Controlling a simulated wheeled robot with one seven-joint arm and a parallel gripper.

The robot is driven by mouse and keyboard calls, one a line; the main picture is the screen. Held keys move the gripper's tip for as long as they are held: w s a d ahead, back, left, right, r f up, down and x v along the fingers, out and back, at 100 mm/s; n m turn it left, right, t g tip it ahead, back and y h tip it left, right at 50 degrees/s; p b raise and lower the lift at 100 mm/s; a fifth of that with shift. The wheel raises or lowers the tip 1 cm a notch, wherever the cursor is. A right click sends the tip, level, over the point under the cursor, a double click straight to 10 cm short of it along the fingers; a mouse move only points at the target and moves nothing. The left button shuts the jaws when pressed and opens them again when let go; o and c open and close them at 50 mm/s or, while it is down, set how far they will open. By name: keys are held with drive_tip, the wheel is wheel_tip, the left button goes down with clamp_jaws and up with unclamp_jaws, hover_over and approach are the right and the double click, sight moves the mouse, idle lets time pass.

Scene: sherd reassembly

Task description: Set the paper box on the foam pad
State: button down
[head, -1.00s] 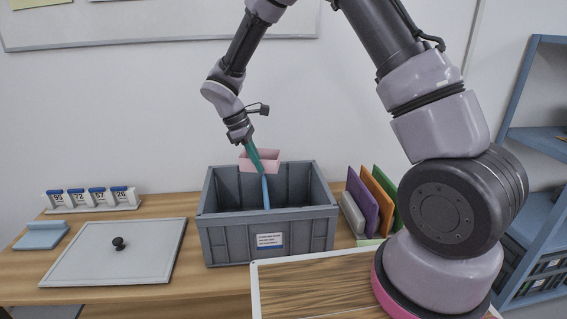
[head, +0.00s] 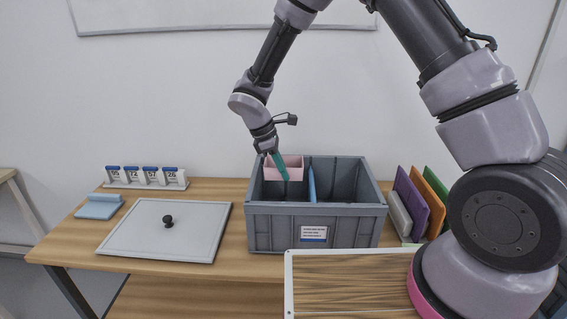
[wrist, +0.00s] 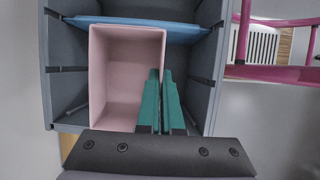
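The box looks empty and level. It lies beside the blue divider (wrist: 140,25).
The divider (head: 312,183) splits the crate; the right compartment looks empty. Coloured folders (head: 412,200) stand to the right. A wood-grain board (head: 345,285) is in front.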

drive_tip(key=shift+f, duration=8.45)
drive_tip(key=shift+f, duration=0.3)
drive_tip(key=c, duration=1)
unclamp_jaws()
drive_tip(key=shift+r, duration=0.15)
wheel_tip(320, 180, up, 12)
drive_tip(key=shift+d, duration=0.1)
